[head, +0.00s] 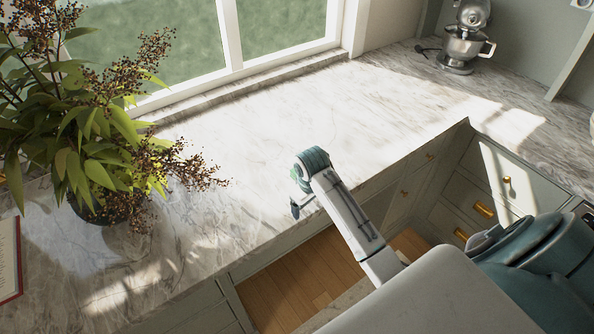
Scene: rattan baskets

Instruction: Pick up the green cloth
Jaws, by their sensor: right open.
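No green cloth can be made out in the head view. My right gripper (297,206) hangs over the front edge of the marble counter (330,110), near the middle of the picture. Its arm comes in from the lower right. It is open, and I see nothing between its fingers, though they are small and partly hidden by the wrist. A small green patch shows at the wrist's left side; I cannot tell what it is. My left gripper is out of view.
A leafy potted plant (95,150) stands at the left of the counter, with a red-edged book or frame (10,262) at the far left. A stand mixer (466,45) stands at the back right. The counter's middle is clear. Drawers (510,180) line the right side.

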